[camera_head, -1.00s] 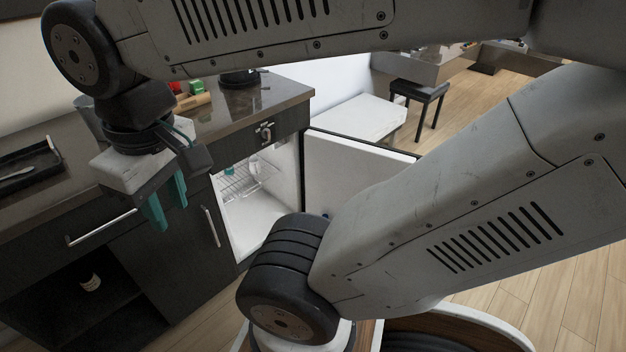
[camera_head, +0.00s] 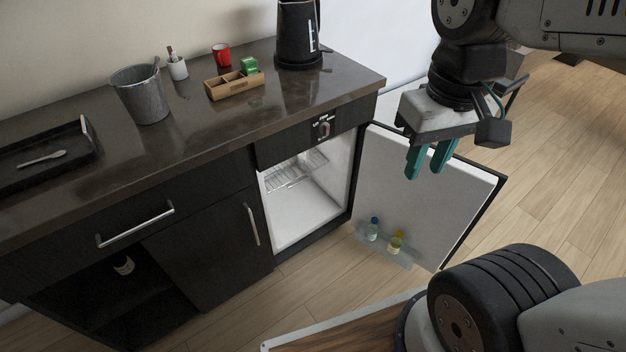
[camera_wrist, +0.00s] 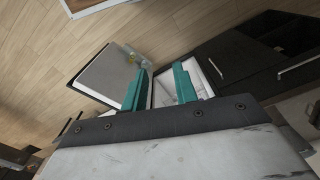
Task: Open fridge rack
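The small fridge (camera_head: 303,216) is built into the dark cabinet under the counter, and its interior is open to view. Its wire rack (camera_head: 296,172) sits high inside, partly hidden under the drawer front. The fridge door (camera_head: 412,189) stands wide open to the right, with small bottles in its lower shelf. My gripper (camera_head: 428,162) hangs in front of the door's upper part, to the right of the rack and apart from it. Its teal fingers are spread with nothing between them. In the wrist view, the fingers (camera_wrist: 160,92) frame the fridge area, and the door (camera_wrist: 105,75) lies to their left.
The counter (camera_head: 190,150) holds a metal bucket (camera_head: 141,95), a wooden box (camera_head: 234,84), a red mug (camera_head: 221,55), a black kettle (camera_head: 298,35) and a tray (camera_head: 45,160). Cabinet handles (camera_head: 135,225) stick out to the left. Wooden floor is clear right of the door.

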